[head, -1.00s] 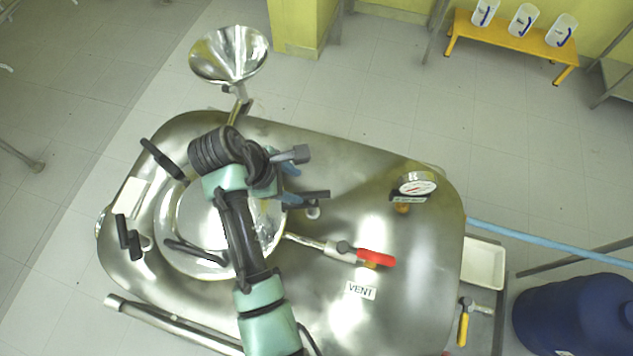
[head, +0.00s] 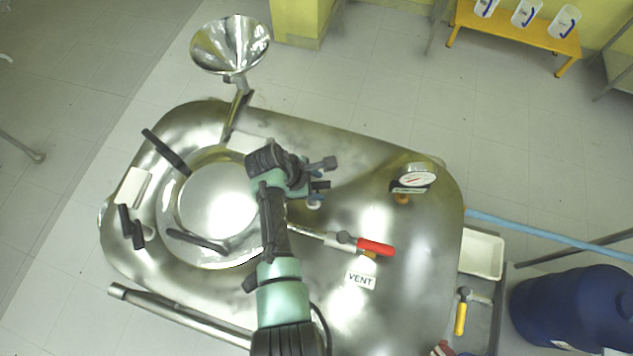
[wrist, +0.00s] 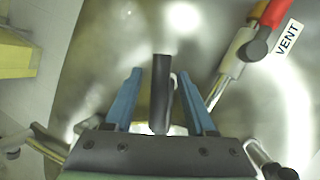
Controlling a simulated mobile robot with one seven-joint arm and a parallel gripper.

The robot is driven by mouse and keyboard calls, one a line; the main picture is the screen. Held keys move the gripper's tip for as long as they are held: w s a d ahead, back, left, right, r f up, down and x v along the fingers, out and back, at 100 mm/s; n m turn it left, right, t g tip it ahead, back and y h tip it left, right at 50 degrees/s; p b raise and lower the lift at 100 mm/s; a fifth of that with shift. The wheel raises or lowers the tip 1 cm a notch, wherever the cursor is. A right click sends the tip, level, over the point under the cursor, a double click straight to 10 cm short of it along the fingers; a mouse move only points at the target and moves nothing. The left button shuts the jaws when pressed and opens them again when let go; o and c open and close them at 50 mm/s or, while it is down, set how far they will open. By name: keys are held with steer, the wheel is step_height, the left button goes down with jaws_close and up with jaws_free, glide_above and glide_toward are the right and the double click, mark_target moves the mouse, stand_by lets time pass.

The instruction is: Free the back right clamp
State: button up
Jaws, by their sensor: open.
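The back right clamp's black handle (wrist: 161,88) stands between my gripper's two blue fingers in the wrist view, with visible gaps on both sides. My gripper (wrist: 160,75) is open around it and not closed on it. In the head view the same clamp (head: 321,185) shows only in part beside my gripper (head: 304,193), with its pale knob below; my wrist hides the rest. The round lid (head: 215,200) of the steel reactor is largely in sight. Other black clamp handles lie at its back left (head: 167,152), front left (head: 131,228) and front (head: 197,240).
A red-handled vent valve (head: 375,247) and its pipe lie just right of the clamp. A pressure gauge (head: 414,178) stands farther right. A steel funnel (head: 231,45) rises at the back. A blue drum (head: 575,310) stands on the floor at right.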

jaws_close()
stand_by(1.4)
